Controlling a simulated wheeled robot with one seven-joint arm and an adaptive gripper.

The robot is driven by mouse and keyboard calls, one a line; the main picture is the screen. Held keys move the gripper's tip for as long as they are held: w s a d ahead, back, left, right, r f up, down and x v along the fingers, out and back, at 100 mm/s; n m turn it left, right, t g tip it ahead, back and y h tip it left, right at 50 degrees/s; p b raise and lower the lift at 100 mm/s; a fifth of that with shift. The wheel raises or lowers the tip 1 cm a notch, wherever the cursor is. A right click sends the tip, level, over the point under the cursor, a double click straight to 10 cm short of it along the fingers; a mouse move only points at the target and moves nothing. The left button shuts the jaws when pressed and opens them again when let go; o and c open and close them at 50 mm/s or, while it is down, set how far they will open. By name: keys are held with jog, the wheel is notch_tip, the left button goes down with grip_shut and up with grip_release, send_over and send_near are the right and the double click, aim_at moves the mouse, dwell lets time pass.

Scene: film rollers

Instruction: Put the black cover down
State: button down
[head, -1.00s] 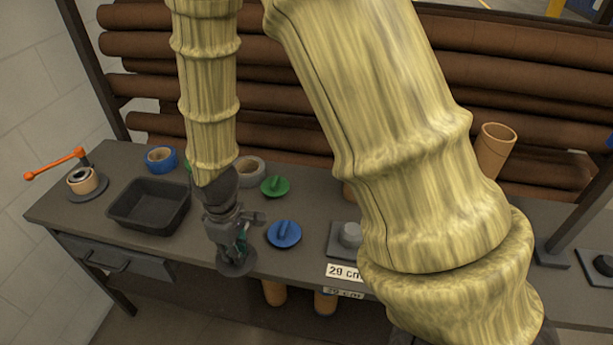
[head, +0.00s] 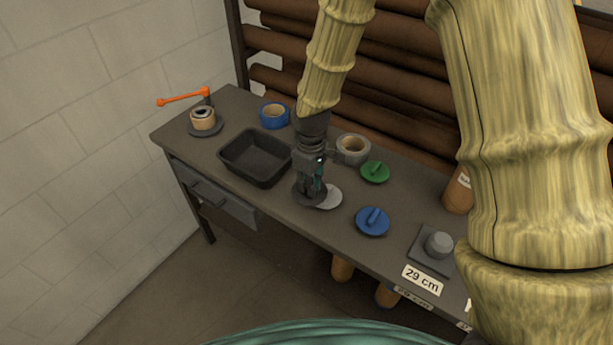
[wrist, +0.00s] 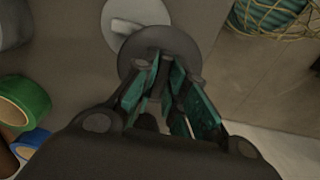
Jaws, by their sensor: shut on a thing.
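My gripper (head: 313,180) is shut on the black cover (head: 303,196), a dark round disc, and points down with it near the table's front edge, right of the black tray. In the wrist view the black cover (wrist: 133,62) sits between and beyond the fingers of my gripper (wrist: 165,78). A white disc with a handle (head: 331,198) is partly behind the black cover; it also shows in the wrist view (wrist: 122,12), with the black cover overlapping its edge. I cannot tell whether the black cover touches the table or the white disc.
The black tray (head: 236,162) stands to the left. A blue lid (head: 372,222) and a green lid (head: 375,172) lie to the right, with a grey tape roll (head: 353,148) behind. A blue tape roll (head: 273,115) and an orange-handled stand (head: 206,128) are farther left.

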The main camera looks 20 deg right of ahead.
jog(key=w, duration=0.3)
jog(key=w+p, duration=0.1)
jog(key=shift+w+d+f, duration=0.2)
jog(key=shift+w+f, duration=0.1)
jog(key=shift+w, duration=0.05)
jog(key=shift+f+p, duration=0.75)
jog(key=shift+f, duration=0.8)
jog(key=shift+s+f, duration=0.1)
jog(key=shift+f, duration=0.05)
jog(key=c, duration=1.5)
grip_release()
jog(key=shift+f, duration=0.1)
jog(key=shift+o, duration=0.2)
jog(key=shift+r, duration=0.2)
notch_tip(320, 180, up, 12)
jog(key=b, duration=0.3)
jog(key=shift+f, duration=0.1)
